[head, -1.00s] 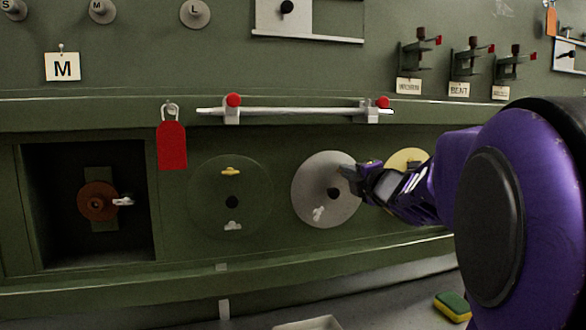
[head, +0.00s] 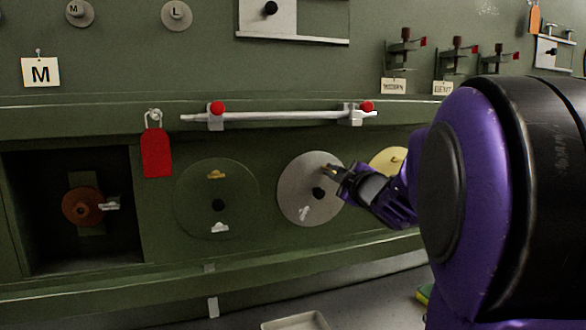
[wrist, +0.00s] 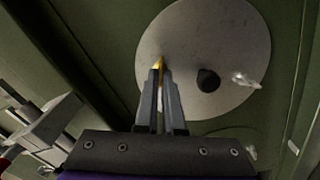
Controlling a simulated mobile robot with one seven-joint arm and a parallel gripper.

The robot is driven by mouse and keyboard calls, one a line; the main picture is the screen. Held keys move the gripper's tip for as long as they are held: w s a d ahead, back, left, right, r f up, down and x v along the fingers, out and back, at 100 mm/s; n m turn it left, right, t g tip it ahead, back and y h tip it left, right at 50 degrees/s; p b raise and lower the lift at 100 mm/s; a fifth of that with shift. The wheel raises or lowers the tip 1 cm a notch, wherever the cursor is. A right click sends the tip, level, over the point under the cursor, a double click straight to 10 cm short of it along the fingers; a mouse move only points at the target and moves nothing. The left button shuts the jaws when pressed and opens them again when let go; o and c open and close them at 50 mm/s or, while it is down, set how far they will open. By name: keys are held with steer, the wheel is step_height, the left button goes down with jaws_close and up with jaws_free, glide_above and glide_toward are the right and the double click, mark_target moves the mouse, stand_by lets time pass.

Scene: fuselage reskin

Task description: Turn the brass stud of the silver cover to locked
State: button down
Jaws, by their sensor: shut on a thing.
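The silver cover (head: 296,185) is a round grey disc on the green wall, with a black knob (head: 318,193) near its middle and a silvery stud (head: 304,213) at lower left. It also shows in the wrist view (wrist: 215,45). My gripper (head: 332,172) is at the cover's upper right in the head view. In the wrist view my gripper (wrist: 159,70) is shut on the brass stud (wrist: 158,62), with only a bit of brass showing between the fingertips. The stud's turn angle is mostly hidden by the fingers.
A green cover (head: 190,205) with a brass and a silvery stud is to the left. A yellow cover (head: 385,160) is partly behind my arm. A white rail (head: 280,116) with red knobs runs above. A red tag (head: 156,153) hangs beside an open square recess (head: 30,180).

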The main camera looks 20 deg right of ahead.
steer(key=shift+m, duration=0.3)
steer(key=c, duration=1)
jaws_free()
